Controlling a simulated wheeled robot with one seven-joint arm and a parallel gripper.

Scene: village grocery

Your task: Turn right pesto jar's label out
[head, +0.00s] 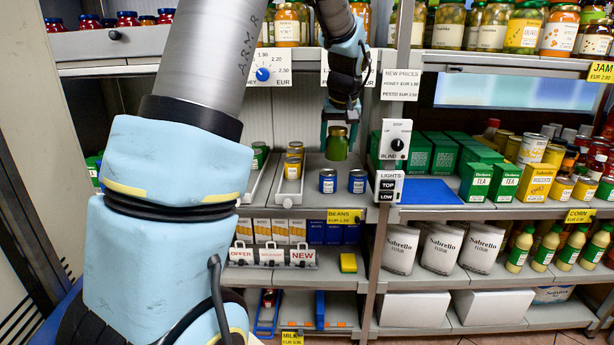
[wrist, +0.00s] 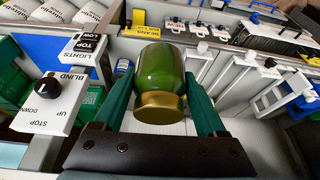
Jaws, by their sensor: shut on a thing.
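The pesto jar (head: 337,148) is a green jar with a gold lid, upright in the head view above the back of the middle shelf. My gripper (head: 337,122) comes down from above and is shut on it. In the wrist view the jar (wrist: 160,68) sits between the two dark green fingers of my gripper (wrist: 160,85), gold lid toward the camera.
Two blue cans (head: 327,181) stand at the shelf front. Yellow-labelled jars (head: 293,165) stand in a channel to the left. A post with a blind control box (head: 395,140) and lights switch (head: 388,187) is close on the right. A blue mat (head: 428,191) lies beyond it.

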